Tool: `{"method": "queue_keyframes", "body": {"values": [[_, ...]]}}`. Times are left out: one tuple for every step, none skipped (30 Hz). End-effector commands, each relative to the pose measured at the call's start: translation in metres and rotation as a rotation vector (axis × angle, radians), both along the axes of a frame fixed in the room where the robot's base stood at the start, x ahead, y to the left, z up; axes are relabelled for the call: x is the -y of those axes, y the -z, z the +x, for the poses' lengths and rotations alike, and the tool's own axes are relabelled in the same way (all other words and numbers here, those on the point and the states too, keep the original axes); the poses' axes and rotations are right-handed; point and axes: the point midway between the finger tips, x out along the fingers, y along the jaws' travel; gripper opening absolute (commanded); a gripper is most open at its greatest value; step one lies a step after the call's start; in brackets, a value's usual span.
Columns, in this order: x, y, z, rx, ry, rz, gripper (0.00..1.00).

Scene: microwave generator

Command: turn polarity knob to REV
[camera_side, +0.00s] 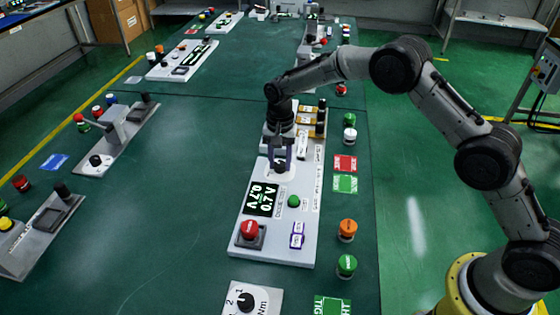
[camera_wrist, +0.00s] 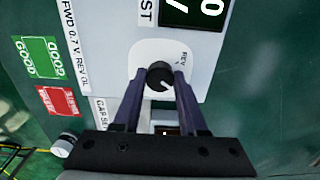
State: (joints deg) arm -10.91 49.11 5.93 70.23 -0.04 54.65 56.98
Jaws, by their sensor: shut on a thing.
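The black polarity knob (camera_wrist: 159,76) sits on a white round plate (camera_wrist: 148,53) on the microwave generator panel (camera_side: 276,238). A "REV" label (camera_wrist: 182,58) shows to the right of the knob in the wrist view. My gripper (camera_wrist: 158,80) has its two purple fingers shut on the knob, one on each side. In the side view my gripper (camera_side: 280,160) points down over the knob, in the panel's upper half. A pale mark on the knob is small, and I cannot tell its exact setting.
A display (camera_side: 262,198) reading 0.7 V, a green button (camera_side: 293,201) and a red button (camera_side: 249,230) lie nearer the front of the panel. Red (camera_side: 345,163) and green (camera_side: 345,184) labels lie to the right.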

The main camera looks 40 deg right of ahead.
Motion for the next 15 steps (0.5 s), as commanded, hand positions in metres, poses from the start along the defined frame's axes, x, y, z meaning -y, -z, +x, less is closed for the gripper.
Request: {"method": "queue_keyframes", "body": {"values": [[-0.0001, -0.0004, 0.0001, 0.001, -0.004, 0.001, 0.0], [-0.0001, -0.0004, 0.0001, 0.001, -0.008, 0.001, 0.0], [-0.0001, -0.0003, 0.0001, 0.001, -0.015, 0.001, 0.0], [-0.0001, -0.0003, 0.0001, 0.0, -0.023, 0.0, 0.0], [-0.0001, -0.0002, 0.0, 0.0, -0.033, 0.0, 0.0], [-0.0001, -0.0001, -0.0001, -0.001, -0.047, 0.001, 0.0], [-0.0001, 0.0, -0.0002, -0.001, -0.06, 0.0, 0.0], [-0.0001, 0.0002, -0.0003, -0.001, -0.075, 0.0, 0.0], [-0.0001, 0.0002, -0.0004, -0.002, -0.097, 0.001, 0.0], [-0.0001, 0.0001, -0.0003, -0.002, -0.116, 0.001, 0.0], [-0.0002, 0.0, -0.0002, -0.002, -0.137, 0.001, 0.0], [-0.0002, -0.0002, -0.0001, -0.001, -0.166, 0.0, 0.0], [-0.0002, -0.0003, -0.0001, -0.001, -0.189, 0.0, 0.0], [-0.0001, -0.0002, -0.0001, -0.001, -0.214, 0.0, 0.0], [-0.0001, -0.0002, -0.0001, -0.001, -0.249, 0.001, 0.0]]}}
